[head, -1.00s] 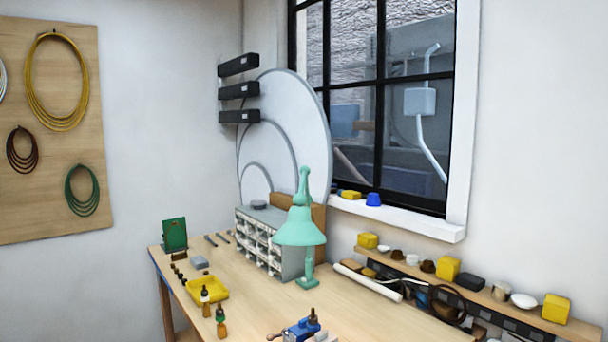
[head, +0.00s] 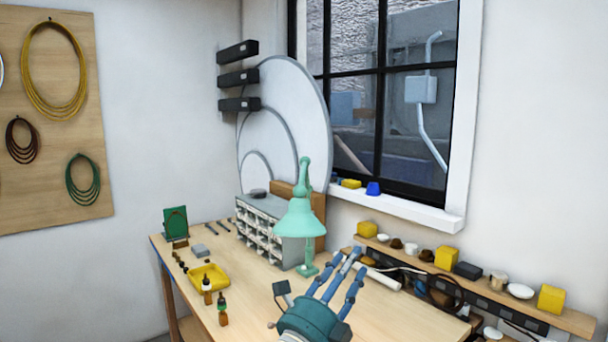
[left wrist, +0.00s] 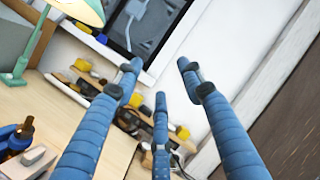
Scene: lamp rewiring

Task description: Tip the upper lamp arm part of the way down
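The mint-green lamp (head: 299,220) stands on the workbench in front of the drawer cabinet. Its upper arm (head: 303,175) rises above the bell-shaped shade, and its base (head: 307,270) rests on the bench. In the left wrist view the lamp's shade (left wrist: 82,10) shows at the upper left, cut off by the frame edge. My left gripper (head: 348,262) is at the bottom of the head view, below and right of the shade, apart from the lamp. Its three blue fingers are spread, with nothing between them; they also show in the left wrist view (left wrist: 160,82). My right gripper is out of view.
A grey drawer cabinet (head: 262,238) stands behind the lamp. A yellow tray (head: 209,279) and small bottles lie left on the bench. A shelf (head: 545,312) with yellow blocks and small dishes runs along the right wall. The bench between tray and lamp is clear.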

